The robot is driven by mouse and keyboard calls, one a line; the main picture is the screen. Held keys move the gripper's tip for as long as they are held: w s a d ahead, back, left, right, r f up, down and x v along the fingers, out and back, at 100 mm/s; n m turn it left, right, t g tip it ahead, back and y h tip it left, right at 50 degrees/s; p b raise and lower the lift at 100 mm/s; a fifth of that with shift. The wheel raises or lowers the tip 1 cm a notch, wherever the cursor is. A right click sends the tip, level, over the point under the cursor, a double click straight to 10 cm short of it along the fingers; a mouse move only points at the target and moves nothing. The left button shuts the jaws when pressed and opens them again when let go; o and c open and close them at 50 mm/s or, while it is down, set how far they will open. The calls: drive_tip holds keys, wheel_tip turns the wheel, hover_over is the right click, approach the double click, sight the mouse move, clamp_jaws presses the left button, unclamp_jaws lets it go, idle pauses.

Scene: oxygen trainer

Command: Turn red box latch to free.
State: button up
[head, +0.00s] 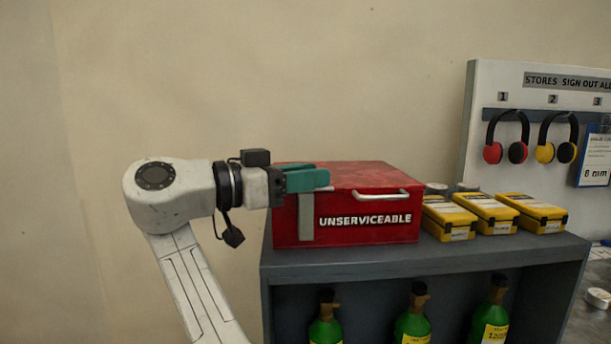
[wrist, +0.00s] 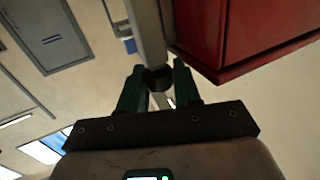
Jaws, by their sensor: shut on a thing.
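The red box (head: 365,203), marked UNSERVICEABLE, stands on the grey shelf unit with its lid down. A grey upright latch bar (head: 306,222) lies against the left part of its front. My gripper (head: 322,179), with teal fingers, is at the upper end of this bar and hides it there. In the wrist view the gripper (wrist: 158,80) is shut on a dark round knob (wrist: 159,77) at the end of the grey bar, which I take for the latch. The red box also shows in the wrist view (wrist: 255,30), right of the bar.
Several yellow cases (head: 485,213) stand right of the box on the shelf unit (head: 430,262). Green cylinders (head: 412,325) stand inside it below. A board with two headsets (head: 506,140) is behind at right. The wall space left of the box holds only my arm.

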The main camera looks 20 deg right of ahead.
idle(0.3)
drive_tip(key=o, duration=0.9)
drive_tip(key=a, duration=0.3)
drive_tip(key=a+b, duration=0.1)
drive_tip(key=a, duration=0.6)
drive_tip(key=shift+s+a, duration=0.3)
drive_tip(key=shift+a, duration=0.1)
